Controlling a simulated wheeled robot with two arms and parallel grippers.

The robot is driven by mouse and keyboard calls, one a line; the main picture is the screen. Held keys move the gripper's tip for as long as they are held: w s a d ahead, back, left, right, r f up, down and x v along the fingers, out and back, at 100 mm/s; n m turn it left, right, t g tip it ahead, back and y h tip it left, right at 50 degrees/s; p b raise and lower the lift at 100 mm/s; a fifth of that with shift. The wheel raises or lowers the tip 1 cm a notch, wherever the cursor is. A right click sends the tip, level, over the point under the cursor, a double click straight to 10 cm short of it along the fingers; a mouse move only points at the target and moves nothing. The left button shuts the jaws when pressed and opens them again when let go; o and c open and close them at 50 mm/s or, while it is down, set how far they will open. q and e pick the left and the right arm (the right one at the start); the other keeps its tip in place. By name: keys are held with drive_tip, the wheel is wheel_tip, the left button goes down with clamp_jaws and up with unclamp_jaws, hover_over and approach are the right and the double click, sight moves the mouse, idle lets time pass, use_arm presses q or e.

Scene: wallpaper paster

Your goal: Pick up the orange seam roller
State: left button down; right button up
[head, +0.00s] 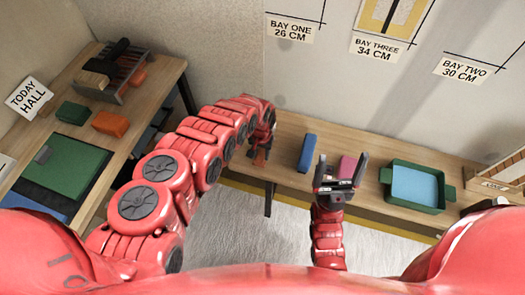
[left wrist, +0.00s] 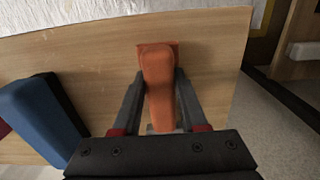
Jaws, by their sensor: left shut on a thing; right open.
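The orange seam roller (left wrist: 158,75) shows in the left wrist view, between the two dark fingers of my left gripper (left wrist: 159,90). The fingers are shut on its sides. It is over the wooden bench top (left wrist: 95,60); I cannot tell whether it still touches the wood. In the head view my left gripper (head: 261,153) is at the left end of the back bench, and the roller is not clearly visible there. My right gripper (head: 340,170) is open and empty, in front of the bench near a pink block (head: 347,166).
A blue block (head: 307,152) stands right of my left gripper. A green tray (head: 440,182) with a light blue inside is further right. The left table holds a green block (head: 72,113), an orange block (head: 110,124), a green board (head: 66,165) and a dark rack (head: 128,88).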

sight(261, 154)
use_arm(q)
drive_tip(key=shift+r, duration=0.8)
drive_tip(key=shift+s+a+r, duration=0.1)
drive_tip(key=shift+s+r, duration=0.1)
drive_tip(key=shift+r, duration=0.9)
drive_tip(key=shift+s+a, duration=0.2)
drive_tip(key=shift+s, duration=0.35)
drive_tip(key=shift+s+a, duration=0.2)
drive_tip(key=shift+s, duration=0.35)
drive_tip(key=s+a+r+p, duration=0.1)
drive_tip(key=s+a+p, duration=0.3)
drive_tip(key=s+p, duration=0.5)
drive_tip(key=shift+s+r, duration=0.15)
drive_tip(key=shift+s, duration=1.7)
